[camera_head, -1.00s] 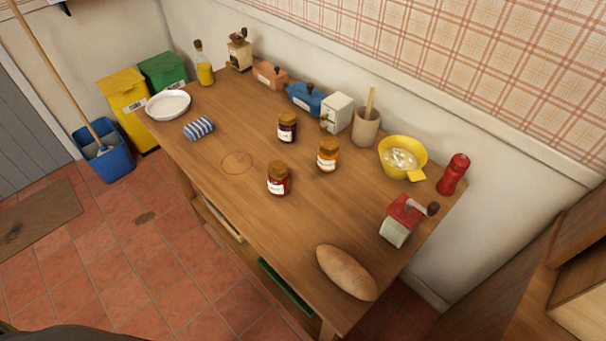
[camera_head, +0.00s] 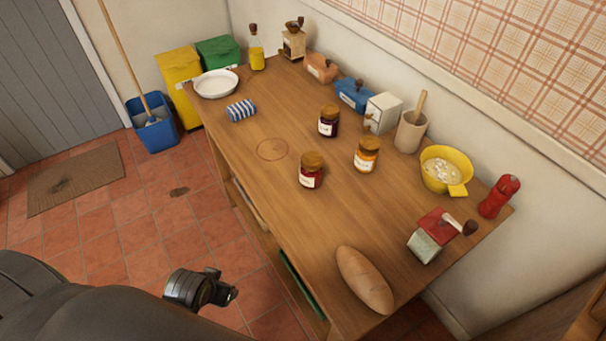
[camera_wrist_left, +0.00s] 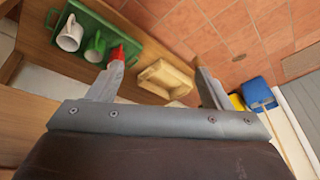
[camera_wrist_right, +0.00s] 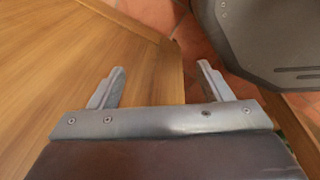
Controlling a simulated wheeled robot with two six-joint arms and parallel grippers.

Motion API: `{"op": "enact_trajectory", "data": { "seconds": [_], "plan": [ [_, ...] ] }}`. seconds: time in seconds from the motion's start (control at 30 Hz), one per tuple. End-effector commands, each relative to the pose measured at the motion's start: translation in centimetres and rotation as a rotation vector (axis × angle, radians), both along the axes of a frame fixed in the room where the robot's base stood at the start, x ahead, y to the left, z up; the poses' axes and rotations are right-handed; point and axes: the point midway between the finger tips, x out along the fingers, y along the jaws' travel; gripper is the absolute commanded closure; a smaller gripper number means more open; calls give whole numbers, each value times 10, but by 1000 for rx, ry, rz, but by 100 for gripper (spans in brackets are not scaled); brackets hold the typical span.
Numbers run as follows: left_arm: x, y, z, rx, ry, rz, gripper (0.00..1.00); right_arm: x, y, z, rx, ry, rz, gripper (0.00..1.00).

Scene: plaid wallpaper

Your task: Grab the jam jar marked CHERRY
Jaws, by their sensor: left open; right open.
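Three jam jars with brown lids and pale labels stand upright on the wooden table (camera_head: 225,130): a red jar (camera_head: 311,173) nearest the front edge, an orange jar (camera_head: 367,156) to its right, and a dark purple jar (camera_head: 329,122) behind. The label words are too small to read; the red contents look cherry-coloured. My left gripper (camera_wrist_left: 158,76) is open and empty, facing the table's lower shelf and floor. My right gripper (camera_wrist_right: 160,67) is open and empty over a wooden surface and its edge. No jar shows in either wrist view.
A bread loaf (camera_head: 364,280), a red-topped grinder (camera_head: 430,240) and a yellow bowl (camera_head: 440,180) are on the right of the table. A striped cloth roll (camera_head: 240,110) and white dish (camera_head: 216,84) are at left. A green tray (camera_wrist_left: 60,50) with mugs sits on the shelf.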

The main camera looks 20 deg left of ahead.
Motion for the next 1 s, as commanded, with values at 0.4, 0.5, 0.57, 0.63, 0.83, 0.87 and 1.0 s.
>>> {"op": "enact_trajectory", "data": {
  "seconds": [0.4, 0.5, 0.57, 0.63, 0.83, 0.87, 1.0],
  "plan": [
    [150, -86, 226, -148, -733, -267, 27, 2, -4, -12, -4, -3, 2, 28],
    [160, -93, 245, -162, -805, -290, 27, 3, -4, -12, -4, -4, 2, 28],
    [165, -96, 249, -164, -823, -296, 27, 3, -4, -12, -4, -5, 2, 28],
    [173, -98, 248, -166, -828, -296, 27, 3, -4, -11, -4, -5, 2, 28],
    [206, -105, 233, -166, -824, -297, 27, 3, -3, -10, -4, -5, 2, 28],
    [211, -106, 231, -166, -824, -297, 27, 3, -3, -10, -4, -5, 2, 28],
    [234, -111, 221, -166, -824, -296, 27, 3, -3, -9, -4, -5, 2, 28]
  ]
}}
